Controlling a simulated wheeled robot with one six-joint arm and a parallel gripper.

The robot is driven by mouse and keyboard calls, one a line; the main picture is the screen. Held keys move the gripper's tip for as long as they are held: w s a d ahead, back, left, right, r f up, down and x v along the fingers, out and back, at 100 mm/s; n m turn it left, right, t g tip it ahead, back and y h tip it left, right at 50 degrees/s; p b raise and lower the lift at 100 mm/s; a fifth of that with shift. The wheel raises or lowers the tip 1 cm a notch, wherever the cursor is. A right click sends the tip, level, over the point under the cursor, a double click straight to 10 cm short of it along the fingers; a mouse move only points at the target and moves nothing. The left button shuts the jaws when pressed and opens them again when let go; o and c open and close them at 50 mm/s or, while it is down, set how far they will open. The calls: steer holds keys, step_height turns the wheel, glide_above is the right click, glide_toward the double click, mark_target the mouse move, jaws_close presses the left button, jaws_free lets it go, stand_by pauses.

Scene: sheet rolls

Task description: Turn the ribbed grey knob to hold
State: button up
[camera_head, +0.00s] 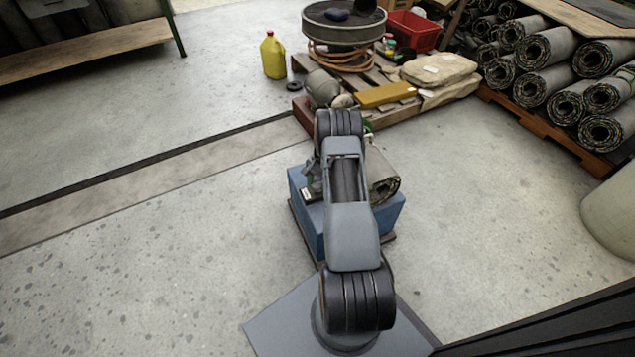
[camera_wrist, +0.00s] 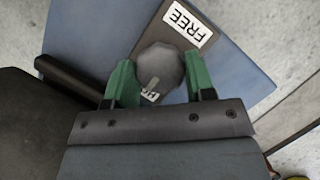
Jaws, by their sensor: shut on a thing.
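The ribbed grey knob (camera_wrist: 162,66) sits on a dark plate (camera_wrist: 148,45) on a blue block (camera_wrist: 95,30) in the wrist view. My gripper (camera_wrist: 159,72) is shut on it, one green finger on either side. A white label reading FREE (camera_wrist: 188,23) is beyond the knob. A second white label (camera_wrist: 150,96) on the near side is partly hidden, its word unreadable. A pale mark on the knob points towards this near label. In the head view the blue block (camera_head: 389,216) stands under my arm, and the knob cannot be made out.
Behind is a pallet (camera_head: 303,118) with sacks (camera_head: 440,68) and a round drum (camera_head: 343,27). A yellow jug (camera_head: 273,56) stands left of it. Stacked rolls (camera_head: 545,48) are at right. The left floor is clear.

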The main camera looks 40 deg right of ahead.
steer(key=shift+s+a+f, duration=0.1)
stand_by(0.3)
steer(key=o, duration=0.9)
steer(key=p+v, duration=0.3)
steer(key=v, duration=1.1)
steer(key=shift+p, duration=0.4)
